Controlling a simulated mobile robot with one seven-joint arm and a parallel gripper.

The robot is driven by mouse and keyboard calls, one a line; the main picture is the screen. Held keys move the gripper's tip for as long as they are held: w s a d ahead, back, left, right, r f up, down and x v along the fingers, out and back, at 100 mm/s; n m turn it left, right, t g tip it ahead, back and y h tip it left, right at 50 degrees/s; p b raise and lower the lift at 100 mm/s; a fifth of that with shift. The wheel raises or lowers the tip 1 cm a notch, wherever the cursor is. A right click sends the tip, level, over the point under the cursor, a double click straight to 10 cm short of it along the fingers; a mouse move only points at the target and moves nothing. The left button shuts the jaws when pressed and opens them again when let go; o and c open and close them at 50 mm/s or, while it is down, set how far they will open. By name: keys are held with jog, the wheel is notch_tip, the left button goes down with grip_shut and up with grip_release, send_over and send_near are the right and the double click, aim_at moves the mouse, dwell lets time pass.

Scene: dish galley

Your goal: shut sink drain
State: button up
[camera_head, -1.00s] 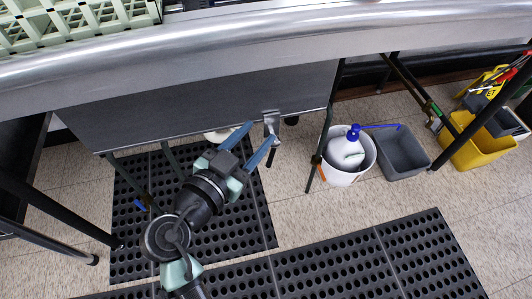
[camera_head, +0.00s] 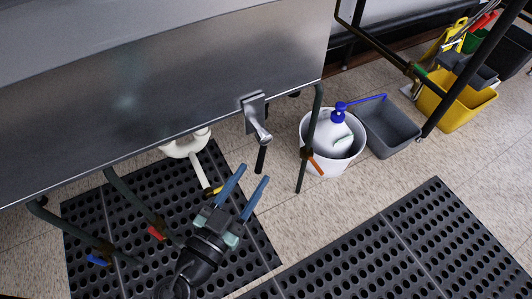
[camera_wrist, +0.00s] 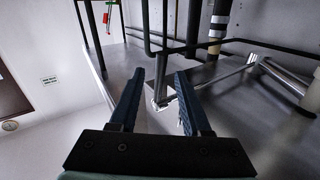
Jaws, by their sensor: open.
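The sink's drain lever (camera_head: 259,133) hangs below the sink's front edge in the head view, on a metal bracket, with its black grip pointing down. The steel sink (camera_head: 170,85) fills the upper left. My gripper (camera_head: 254,173) is open, its two blue fingers pointing up toward the lever. The tips appear close to the black grip's lower end, but I cannot tell the gap in depth. No hold on the lever shows. In the wrist view my gripper (camera_wrist: 160,74) is open, with a metal rod showing beyond and between the fingers; I cannot tell if it is the lever.
A white bucket (camera_head: 353,159) holding a spray bottle with a blue top stands right of the lever. A grey bin (camera_head: 392,132) and yellow mop bucket (camera_head: 460,108) are farther right. Sink legs (camera_head: 309,150) stand close by. Black perforated mats (camera_head: 400,240) cover the floor.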

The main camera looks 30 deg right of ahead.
jog(key=b+x, duration=0.1)
jog(key=x, duration=0.6)
jog(key=shift+w+d+b, duration=0.25)
jog(key=shift+d+b, duration=0.05)
jog(key=shift+b, duration=0.1)
grip_shut()
jog(key=shift+f, duration=0.1)
dwell(0.8)
